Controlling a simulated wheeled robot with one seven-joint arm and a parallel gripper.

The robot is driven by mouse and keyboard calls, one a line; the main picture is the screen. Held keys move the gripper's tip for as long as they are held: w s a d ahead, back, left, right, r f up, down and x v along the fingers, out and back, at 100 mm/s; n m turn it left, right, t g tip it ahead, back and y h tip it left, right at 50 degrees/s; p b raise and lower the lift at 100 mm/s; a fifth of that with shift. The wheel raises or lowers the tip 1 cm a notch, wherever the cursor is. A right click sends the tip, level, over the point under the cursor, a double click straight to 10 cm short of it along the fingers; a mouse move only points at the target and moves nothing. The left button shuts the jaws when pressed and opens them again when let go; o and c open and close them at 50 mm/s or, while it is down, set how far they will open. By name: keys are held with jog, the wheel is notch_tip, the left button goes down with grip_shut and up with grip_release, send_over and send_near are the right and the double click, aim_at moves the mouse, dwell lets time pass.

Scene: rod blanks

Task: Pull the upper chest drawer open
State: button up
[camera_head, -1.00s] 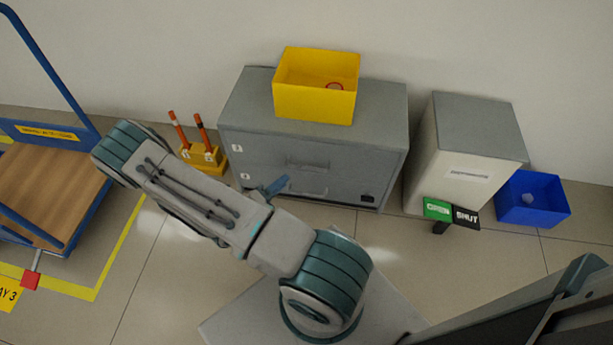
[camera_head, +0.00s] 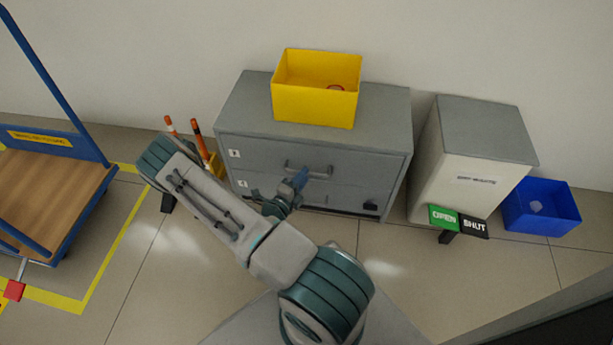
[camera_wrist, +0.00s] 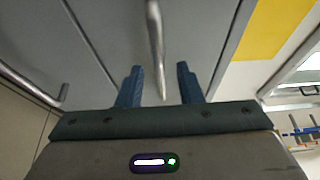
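The grey chest (camera_head: 228,112) stands against the wall with two drawers, marked 1 and 2. The upper drawer (camera_head: 262,155) looks shut, flush with the chest front. Its bar handle (camera_head: 322,173) is partly covered by my gripper (camera_head: 301,176). In the wrist view my gripper (camera_wrist: 159,84) is open, and the upper handle (camera_wrist: 155,35) runs into the space between the two blue fingers, with a gap on each side. The lower drawer's handle (camera_wrist: 38,87) shows at the left of the wrist view, apart from the fingers.
A yellow bin (camera_head: 314,104) sits on the chest. To the right stand a white cabinet (camera_head: 455,180), green and black OPEN/SHUT signs (camera_head: 444,216) and a blue bin (camera_head: 556,222). A trolley (camera_head: 45,190) is at left. Orange-topped rods (camera_head: 196,135) stand beside the chest. Floor in front is clear.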

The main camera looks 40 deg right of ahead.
jog(key=shift+x, duration=1.4)
jog(key=shift+a, duration=0.1)
grip_shut()
